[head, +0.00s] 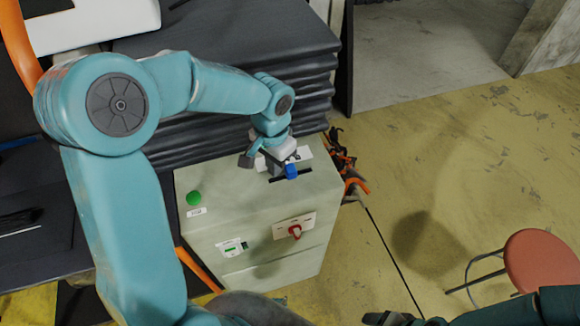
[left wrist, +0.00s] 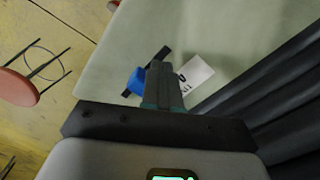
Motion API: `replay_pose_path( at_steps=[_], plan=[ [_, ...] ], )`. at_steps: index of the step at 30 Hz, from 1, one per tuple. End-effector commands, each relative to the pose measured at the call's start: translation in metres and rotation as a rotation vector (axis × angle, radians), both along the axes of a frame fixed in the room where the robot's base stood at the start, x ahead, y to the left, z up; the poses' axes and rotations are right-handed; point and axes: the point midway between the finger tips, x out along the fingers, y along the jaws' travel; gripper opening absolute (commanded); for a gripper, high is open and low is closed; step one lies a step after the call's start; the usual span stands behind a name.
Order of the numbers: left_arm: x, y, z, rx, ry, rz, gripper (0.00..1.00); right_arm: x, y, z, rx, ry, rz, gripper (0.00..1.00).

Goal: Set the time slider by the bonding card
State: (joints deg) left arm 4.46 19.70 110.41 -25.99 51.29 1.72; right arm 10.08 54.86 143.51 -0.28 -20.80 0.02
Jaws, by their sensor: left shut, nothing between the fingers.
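The blue slider knob (head: 291,171) stands in a dark slot (head: 276,180) on the top of the pale green cabinet (head: 240,200). The knob also shows in the left wrist view (left wrist: 137,80), towards the slot's near end there. My left gripper (head: 277,168) is shut and empty, pointing down beside the knob; its fingers (left wrist: 162,80) look very close to it, and I cannot tell whether they touch. A white label (left wrist: 191,74) lies beside the slot, partly hidden by the fingers; its print is unreadable. I cannot tell which label is the bonding card. My right gripper (head: 390,318) is at the bottom edge, its jaws unclear.
A green button (head: 194,198) is on the cabinet top. The front has a red rotary switch (head: 295,231) and a small white panel (head: 230,247) with green marks. Dark folded sheets (head: 240,40) are stacked behind. A red stool (head: 542,260) stands at right; the floor between is clear.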

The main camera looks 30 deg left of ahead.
Motion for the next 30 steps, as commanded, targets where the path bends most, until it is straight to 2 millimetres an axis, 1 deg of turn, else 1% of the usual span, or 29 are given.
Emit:
replay_pose_path(
  at_steps=[1, 30],
  plan=[
    [0.0, 0.0, -0.003, 0.0, 0.0, 0.0, 0.0, 0.0, 0.0, -0.003, 0.0, 0.0, 0.0, 0.69],
    [0.0, 0.0, -0.032, 0.0, 0.0, 0.0, 0.0, 0.0, 0.0, -0.027, 0.0, 0.0, 0.0, 0.69]
  ],
)
